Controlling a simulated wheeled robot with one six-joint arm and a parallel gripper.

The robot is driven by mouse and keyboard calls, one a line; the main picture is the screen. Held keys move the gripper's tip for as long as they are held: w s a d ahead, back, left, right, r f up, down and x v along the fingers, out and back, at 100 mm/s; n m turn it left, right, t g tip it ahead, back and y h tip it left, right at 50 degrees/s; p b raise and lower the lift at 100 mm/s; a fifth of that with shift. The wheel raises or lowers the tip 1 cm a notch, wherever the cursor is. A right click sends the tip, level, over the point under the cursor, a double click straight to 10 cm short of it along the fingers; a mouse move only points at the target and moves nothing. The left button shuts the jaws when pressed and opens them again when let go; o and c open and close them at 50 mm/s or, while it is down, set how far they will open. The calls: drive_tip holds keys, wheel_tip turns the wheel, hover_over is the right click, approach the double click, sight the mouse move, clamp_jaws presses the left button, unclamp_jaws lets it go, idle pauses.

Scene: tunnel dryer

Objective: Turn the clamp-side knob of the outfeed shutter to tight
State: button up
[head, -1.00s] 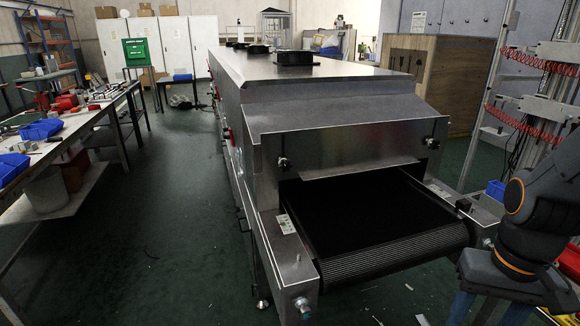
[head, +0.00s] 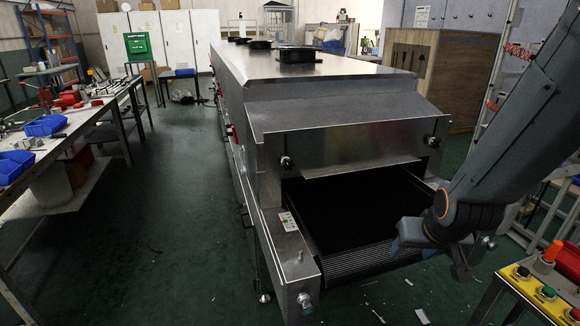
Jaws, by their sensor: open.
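The outfeed shutter (head: 355,155) is a metal plate across the dryer's mouth, above the dark belt. It has two dark knobs. I cannot tell which is the clamp-side one, nor read any tight mark. My gripper (head: 430,260) is open and points down over the right front corner of the belt, below and apart from the right knob. Nothing shows between its fingers. My arm hides the belt's right end and part of the right side rail.
The conveyor belt (head: 345,215) sticks out under the shutter. A yellow control panel (head: 527,289) with several buttons stands at the lower right. A cluttered workbench (head: 60,145) is at the left. The floor (head: 170,230) between bench and dryer is clear.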

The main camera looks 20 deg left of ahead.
drive_tip(key=w+a+r+n+t+y, duration=0.1)
drive_tip(key=w+a+n+t+y, duration=0.15)
drive_tip(key=w+a, duration=0.45)
drive_tip(key=n+t+y+p, duration=0.3)
drive_tip(key=t+y+p, duration=0.1)
drive_tip(key=t+y, duration=0.3)
approach(289, 166)
drive_tip(key=shift+m+g, duration=0.25)
drive_tip(key=shift+p+x, duration=0.7)
drive_tip(key=shift+x, duration=3.35)
drive_tip(key=shift+r, duration=0.15)
drive_tip(key=c, duration=1)
drive_tip(key=shift+c, duration=0.2)
